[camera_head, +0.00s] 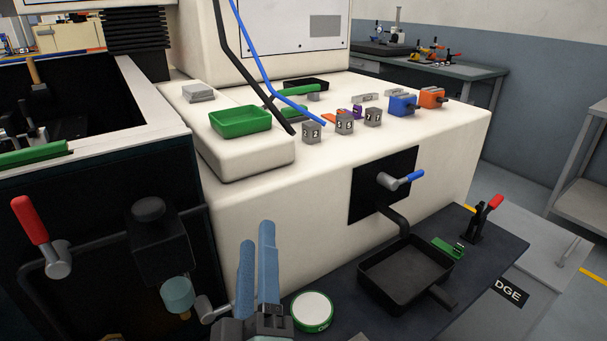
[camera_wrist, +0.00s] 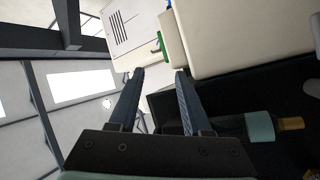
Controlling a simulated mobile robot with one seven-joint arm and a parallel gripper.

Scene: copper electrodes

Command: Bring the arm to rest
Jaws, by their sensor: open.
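My gripper (camera_head: 256,258) shows at the bottom centre of the head view, with its blue fingers pointing up. It is in front of the white machine body, left of the round green-and-white tin. In the wrist view my gripper (camera_wrist: 160,78) has its two fingers apart with nothing between them. The view between and beyond the fingers holds part of the white machine and the room's ceiling. No copper electrode can be made out for certain.
A green tray (camera_head: 240,121) and several small grey blocks (camera_head: 345,123) sit on the white machine top (camera_head: 440,125). A black pan (camera_head: 405,275) and the round tin (camera_head: 312,312) are on the dark lower shelf. A red-handled lever (camera_head: 32,222) sticks out at left.

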